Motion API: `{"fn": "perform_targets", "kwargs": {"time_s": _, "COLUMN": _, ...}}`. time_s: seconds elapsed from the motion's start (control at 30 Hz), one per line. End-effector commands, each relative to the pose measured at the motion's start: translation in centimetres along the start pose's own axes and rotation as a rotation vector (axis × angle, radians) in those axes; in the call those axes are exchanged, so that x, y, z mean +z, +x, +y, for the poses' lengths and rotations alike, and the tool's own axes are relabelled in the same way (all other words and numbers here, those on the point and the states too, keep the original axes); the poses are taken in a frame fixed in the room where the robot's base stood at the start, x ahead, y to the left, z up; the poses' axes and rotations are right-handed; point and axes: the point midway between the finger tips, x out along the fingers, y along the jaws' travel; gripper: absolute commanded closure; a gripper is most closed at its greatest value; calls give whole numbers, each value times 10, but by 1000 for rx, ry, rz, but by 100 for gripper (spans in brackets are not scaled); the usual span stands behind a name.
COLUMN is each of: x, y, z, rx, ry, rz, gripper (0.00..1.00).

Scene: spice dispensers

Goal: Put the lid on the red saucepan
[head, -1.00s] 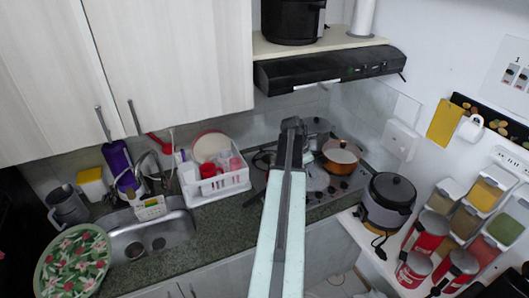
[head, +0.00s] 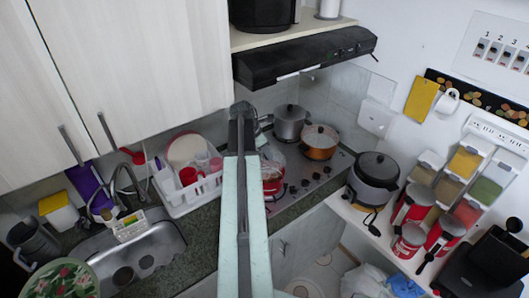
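A red saucepan (head: 272,184) sits at the front left of the hob, partly hidden behind my arm. A pale, glassy round shape shows at its top; I cannot tell whether this is a lid or the pan's inside. No separate loose lid is clearly visible. My arm reaches up through the middle of the head view, and my gripper (head: 243,109) is at its far end, left of the grey pot. The gripper is seen from behind and is small, so its fingers and anything in them cannot be made out.
A lidded grey pot (head: 290,122) and an orange pan (head: 319,142) stand at the back of the hob (head: 318,175). The range hood (head: 305,57) hangs above. A dish rack (head: 196,190) stands left, a rice cooker (head: 373,180) right, near red canisters (head: 412,206).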

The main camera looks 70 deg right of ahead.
Motion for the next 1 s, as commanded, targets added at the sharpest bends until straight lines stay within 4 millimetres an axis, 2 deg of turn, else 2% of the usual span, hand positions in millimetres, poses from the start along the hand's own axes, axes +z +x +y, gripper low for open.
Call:
{"fn": "perform_targets", "kwargs": {"time_s": 0.17, "x": -3, "y": 8, "z": 0, "rx": 0, "ry": 0, "rz": 0, "gripper": 100}}
{"fn": "perform_targets", "kwargs": {"time_s": 0.53, "x": -18, "y": 43, "z": 0, "rx": -1, "ry": 1, "rz": 0, "gripper": 100}}
{"fn": "perform_targets", "kwargs": {"time_s": 1.0, "x": -17, "y": 44, "z": -2, "rx": -1, "ry": 3, "rz": 0, "gripper": 100}}
